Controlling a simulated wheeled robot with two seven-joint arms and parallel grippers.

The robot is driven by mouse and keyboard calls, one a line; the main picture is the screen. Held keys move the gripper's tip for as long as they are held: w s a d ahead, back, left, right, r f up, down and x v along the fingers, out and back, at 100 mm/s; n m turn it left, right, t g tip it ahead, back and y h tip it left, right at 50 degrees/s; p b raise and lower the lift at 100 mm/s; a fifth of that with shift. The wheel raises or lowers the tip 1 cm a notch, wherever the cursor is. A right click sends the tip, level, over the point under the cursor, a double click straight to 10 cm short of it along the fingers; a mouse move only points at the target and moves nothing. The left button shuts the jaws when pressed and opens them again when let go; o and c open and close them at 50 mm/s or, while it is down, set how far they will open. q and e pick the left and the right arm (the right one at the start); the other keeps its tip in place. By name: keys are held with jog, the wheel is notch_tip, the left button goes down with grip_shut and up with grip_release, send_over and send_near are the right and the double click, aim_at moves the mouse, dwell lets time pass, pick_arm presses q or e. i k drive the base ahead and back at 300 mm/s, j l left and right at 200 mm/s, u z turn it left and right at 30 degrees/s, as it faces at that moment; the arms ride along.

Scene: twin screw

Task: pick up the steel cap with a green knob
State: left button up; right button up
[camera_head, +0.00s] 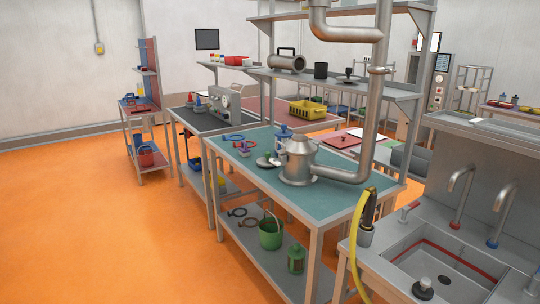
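The steel cap with a green knob (267,161) sits on the teal top of the steel table (235,160), just left of a large steel vessel (299,165). It is small in view; its knob points up. A blue item (283,135) stands right behind it, and a purple item (243,149) lies to its left. Neither of my grippers is in view.
A thick steel pipe (372,120) rises from the vessel's side and bends overhead. A shelf (335,83) hangs above the table's back. A sink (450,262) with a black-knobbed steel cap (425,287) stands at right. Orange floor (130,235) is clear at left.

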aim_at(264, 161)
jog(key=i+j+z, duration=0.1)
jog(key=z, duration=0.35)
jog(key=i+j+z, duration=0.15)
jog(key=z, duration=0.35)
jog(key=i+j+z, duration=0.15)
jog(key=j, duration=0.25)
jog(key=i+j+z, duration=0.2)
jog(key=j, duration=0.15)
jog(key=j+z, duration=0.15)
jog(key=j, duration=0.3)
jog(key=i+j+z, duration=0.2)
jog(key=j, duration=0.2)
jog(key=i+j, duration=0.1)
jog(key=j, duration=0.6)
jog(key=i+j, duration=0.1)
jog(key=j, duration=0.6)
jog(key=j+z, duration=0.1)
jog(key=j, duration=0.6)
jog(key=i, duration=0.05)
